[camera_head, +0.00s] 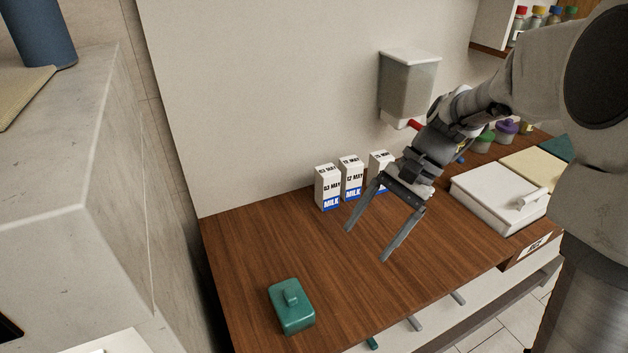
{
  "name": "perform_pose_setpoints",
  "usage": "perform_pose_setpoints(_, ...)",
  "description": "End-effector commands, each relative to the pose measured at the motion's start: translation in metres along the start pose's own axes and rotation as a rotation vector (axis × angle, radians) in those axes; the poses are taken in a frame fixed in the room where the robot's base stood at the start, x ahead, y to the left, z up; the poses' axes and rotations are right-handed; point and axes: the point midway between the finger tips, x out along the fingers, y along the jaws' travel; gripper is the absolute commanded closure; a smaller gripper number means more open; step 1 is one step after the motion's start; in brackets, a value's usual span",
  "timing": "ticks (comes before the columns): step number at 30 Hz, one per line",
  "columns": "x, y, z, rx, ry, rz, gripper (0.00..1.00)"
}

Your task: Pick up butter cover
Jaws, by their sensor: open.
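The butter cover looks to be the teal rounded box-shaped piece with a small raised handle on top (291,307). It sits on the wooden counter (255,250) near the front left. Whether a dish lies under it cannot be made out. My gripper (365,245) is open and empty, its two long grey fingers spread and pointing down to the left. It hangs above the middle of the counter, up and to the right of the teal piece, well apart from it.
Several milk cartons (328,187) stand against the wall behind my gripper, one partly hidden by it. A white lidded box (497,195) is at the right. A dispenser (408,84) hangs on the wall. A stone block (75,190) rises at the left. The counter around the teal piece is clear.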

Motion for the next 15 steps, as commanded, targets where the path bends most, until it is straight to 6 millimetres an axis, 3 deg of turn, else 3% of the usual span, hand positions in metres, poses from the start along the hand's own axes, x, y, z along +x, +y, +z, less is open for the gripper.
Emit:
perform_pose_setpoints(1, 0.021, -0.002, -0.018, 0.041, -0.061, -0.01, 0.15)
perform_pose_setpoints(6, 0.063, -0.016, -0.056, 0.172, -0.253, -0.053, 0.15)
perform_pose_setpoints(15, 0.126, -0.029, -0.111, 0.355, -0.541, -0.118, 0.15)
